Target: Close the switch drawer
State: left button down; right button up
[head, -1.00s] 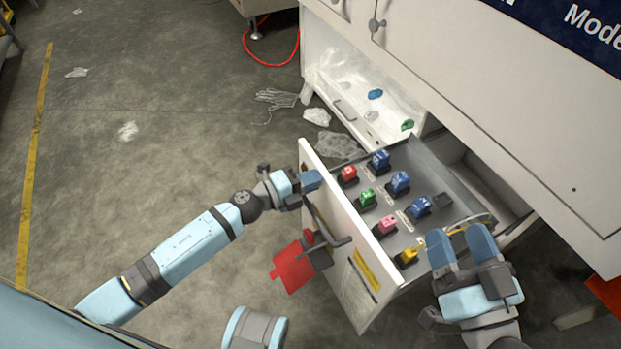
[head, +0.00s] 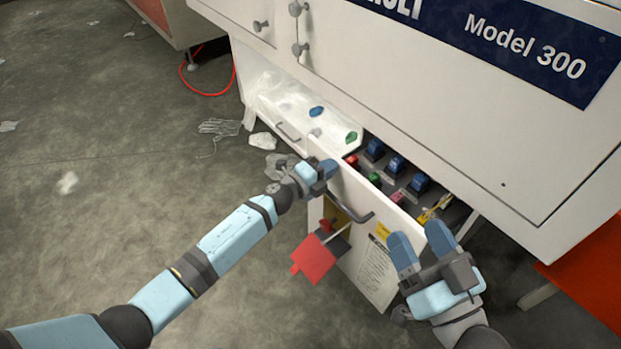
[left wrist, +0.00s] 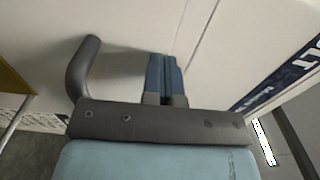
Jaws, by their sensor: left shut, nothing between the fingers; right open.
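The switch drawer (head: 372,262) is partly open in the head view. Its white front faces me, with a dark handle (head: 350,208), a red tag and a printed label. Red, green, pink and blue switches (head: 397,164) show inside it. My left gripper (head: 326,168) is shut and empty, its fingertips at the upper left of the drawer front. In the left wrist view the shut fingers (left wrist: 165,75) point at the white drawer front, beside the handle (left wrist: 85,65); I cannot tell if they touch it. My right gripper (head: 420,248) is open near the drawer's right end.
The white cabinet (head: 420,100) with a blue Model 300 sign stands above the drawer. A plastic-covered drawer (head: 300,112) stands out to the left. Gloves (head: 220,127) and scraps lie on the floor. An orange-red object (head: 590,255) is at the right.

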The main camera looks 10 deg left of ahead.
pick_arm(q)
jog(key=b+x, duration=0.5)
jog(key=x, duration=0.9)
jog(key=shift+w+d+b, duration=0.25)
jog(key=shift+w+b, duration=0.05)
jog(key=shift+w, duration=0.05)
pick_arm(e)
notch_tip(320, 180, down, 9)
jog(key=g, duration=0.3)
jog(key=shift+w+a+r+n+g, duration=0.15)
jog(key=shift+w+a+n+g, duration=0.15)
jog(key=shift+n, duration=0.1)
